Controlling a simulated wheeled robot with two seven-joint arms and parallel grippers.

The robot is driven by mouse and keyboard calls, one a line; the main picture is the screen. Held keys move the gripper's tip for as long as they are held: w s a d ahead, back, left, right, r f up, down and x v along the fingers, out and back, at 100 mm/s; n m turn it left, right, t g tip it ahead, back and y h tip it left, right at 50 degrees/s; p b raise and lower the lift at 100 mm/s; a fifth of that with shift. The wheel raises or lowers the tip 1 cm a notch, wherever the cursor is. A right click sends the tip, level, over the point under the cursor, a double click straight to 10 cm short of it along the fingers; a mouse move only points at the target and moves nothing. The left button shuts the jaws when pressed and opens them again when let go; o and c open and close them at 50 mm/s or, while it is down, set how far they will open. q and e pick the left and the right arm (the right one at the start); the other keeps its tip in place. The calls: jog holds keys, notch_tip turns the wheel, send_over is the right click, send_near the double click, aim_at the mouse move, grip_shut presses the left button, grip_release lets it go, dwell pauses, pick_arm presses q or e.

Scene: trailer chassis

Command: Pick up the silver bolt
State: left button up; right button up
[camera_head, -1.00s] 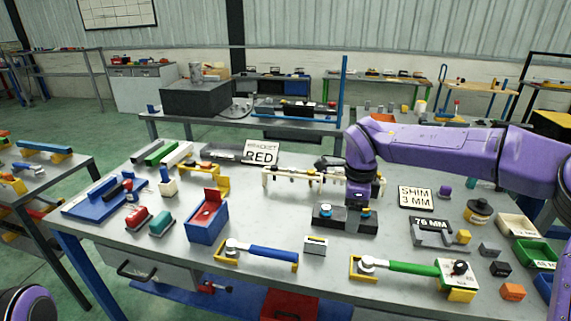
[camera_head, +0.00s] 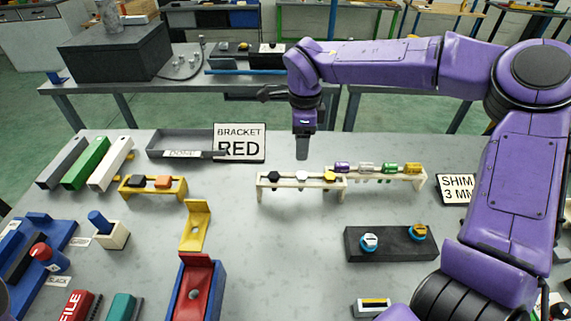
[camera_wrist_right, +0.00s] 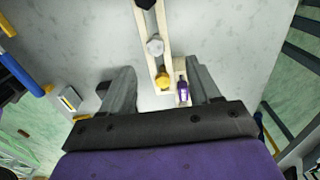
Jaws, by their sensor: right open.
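The silver bolt (camera_head: 302,176) sits in the cream rack (camera_head: 262,183), between a black bolt (camera_head: 274,176) and a gold bolt (camera_head: 330,176). In the right wrist view the silver bolt (camera_wrist_right: 155,45) shows head-up, beyond the gold bolt (camera_wrist_right: 162,79). My right gripper (camera_head: 302,155) points down, and in the head view its fingers appear just above and behind the silver bolt, apart from it. In the right wrist view my right gripper (camera_wrist_right: 160,78) is open and empty, its fingers on either side of the rack's gold-bolt end. My left gripper is not in view.
A second cream rack (camera_head: 421,182) with purple, silver-grey, green and gold pieces adjoins on the right. A dark block (camera_head: 370,252) with two round pieces stands in front. A grey tray (camera_head: 160,142) and the BRACKET RED sign (camera_head: 240,143) are behind left. Bare table lies in front of the rack.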

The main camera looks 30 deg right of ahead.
aim_at(302, 175)
jog(key=f, duration=0.1)
jog(key=s+f, duration=0.1)
jog(key=f, duration=0.1)
jog(key=shift+s+p, duration=0.15)
jog(key=shift+p, duration=0.2)
jog(key=shift+s+d+f+p, duration=0.1)
jog(key=shift+s+f+p, duration=0.15)
jog(key=shift+s, duration=0.25)
jog(key=shift+s+d+f+p, duration=0.1)
jog(key=shift+s+f, duration=0.1)
jog(key=shift+s, duration=0.25)
jog(key=w+f, duration=0.1)
jog(key=f, duration=0.1)
jog(key=w+f+p, duration=0.1)
jog(key=f, duration=0.3)
jog(key=shift+w+a, duration=0.15)
jog(key=shift+w, duration=0.25)
jog(key=shift+s+r, duration=0.25)
jog(key=shift+s, duration=0.35)
jog(key=c, duration=0.5)
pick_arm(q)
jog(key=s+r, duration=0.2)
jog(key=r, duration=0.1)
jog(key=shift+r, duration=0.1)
pick_arm(e)
jog(key=c, duration=0.6)
